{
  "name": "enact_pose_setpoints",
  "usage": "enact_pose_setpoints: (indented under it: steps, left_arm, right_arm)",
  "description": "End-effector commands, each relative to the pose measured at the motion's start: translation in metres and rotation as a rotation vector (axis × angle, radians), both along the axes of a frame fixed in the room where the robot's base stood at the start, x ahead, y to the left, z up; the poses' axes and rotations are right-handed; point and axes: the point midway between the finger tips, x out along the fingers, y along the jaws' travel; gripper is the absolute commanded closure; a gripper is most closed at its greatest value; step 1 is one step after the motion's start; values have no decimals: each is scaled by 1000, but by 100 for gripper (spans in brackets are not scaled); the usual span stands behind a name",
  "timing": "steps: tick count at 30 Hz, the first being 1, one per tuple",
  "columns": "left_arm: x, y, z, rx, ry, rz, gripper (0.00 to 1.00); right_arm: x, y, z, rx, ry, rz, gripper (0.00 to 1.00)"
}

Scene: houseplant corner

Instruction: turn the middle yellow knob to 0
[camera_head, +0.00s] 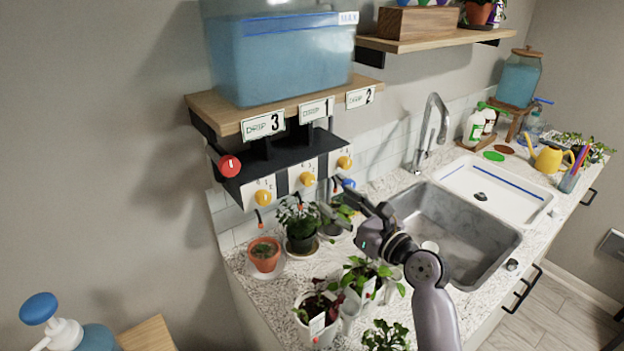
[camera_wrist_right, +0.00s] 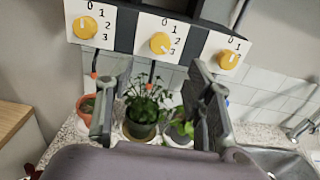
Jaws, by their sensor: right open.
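Three yellow knobs sit in a row on white number plates under the shelf. The middle yellow knob (camera_head: 308,179) also shows in the right wrist view (camera_wrist_right: 161,43), with the numbers 0 to 3 beside it. Its pale mark seems to lie toward the lower right, but is too small to read surely. My right gripper (camera_head: 334,197) is open and empty, in front of and below the knob panel. In the right wrist view its fingers (camera_wrist_right: 158,64) stand apart, with the middle knob beyond and above the gap. Nothing touches the knob. My left gripper is out of view.
The left yellow knob (camera_head: 263,197) and right yellow knob (camera_head: 345,162) flank the middle one. A red knob (camera_head: 230,166) sticks out at left. Potted plants (camera_head: 301,225) stand below the panel. The sink (camera_head: 460,240) lies to the right. A blue tank (camera_head: 280,60) rests on the shelf.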

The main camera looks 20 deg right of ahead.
Motion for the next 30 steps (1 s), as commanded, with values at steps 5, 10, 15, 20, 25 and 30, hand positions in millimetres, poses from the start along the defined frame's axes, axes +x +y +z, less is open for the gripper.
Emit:
enact_pose_setpoints:
  steps: [5, 10, 15, 20, 25, 30]
  left_arm:
    - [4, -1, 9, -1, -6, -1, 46]
    - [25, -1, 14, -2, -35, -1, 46]
    - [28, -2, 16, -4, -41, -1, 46]
    - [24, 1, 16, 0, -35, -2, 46]
    - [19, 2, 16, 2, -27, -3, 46]
    - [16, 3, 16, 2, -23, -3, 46]
  right_arm:
    - [39, 14, 3, -1, 0, 2, 52]
    - [69, 25, 2, -2, 0, 0, 52]
    - [88, 32, 1, -2, 0, 1, 52]
    - [95, 34, 0, -2, 0, -1, 52]
    - [96, 34, 0, -2, 0, -1, 52]
    - [95, 34, 0, -3, 0, -1, 57]
